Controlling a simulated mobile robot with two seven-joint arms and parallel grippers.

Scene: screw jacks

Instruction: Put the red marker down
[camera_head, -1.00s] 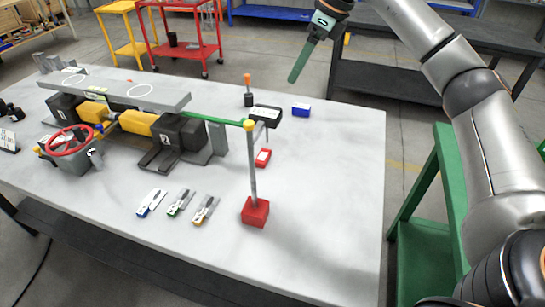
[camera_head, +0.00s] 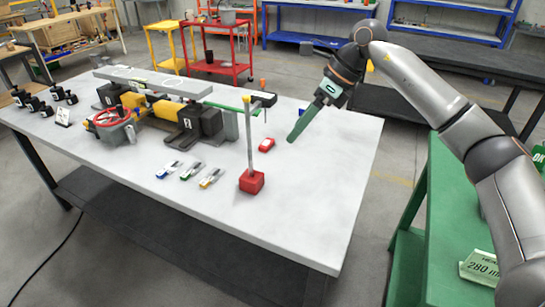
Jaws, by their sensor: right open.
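A small red block with a pale face (camera_head: 267,144), which fits the red marker, lies on the grey-white table (camera_head: 310,200), behind the red-based post. My right gripper (camera_head: 293,137) comes in from the upper right, its long green fingers slanting down to the left. It is open, seen side-on, with nothing visible in it. Its tips show just right of the red block in the picture, apart from it; their height above the table is hard to judge. My left gripper is out of view.
A post on a red base (camera_head: 251,182) stands in front of the red block. The jack assembly with a red handwheel (camera_head: 113,118) fills the table's left. Several small tools (camera_head: 190,172) lie in front. A blue block (camera_head: 303,112) is partly hidden behind my fingers. The table's right front is clear.

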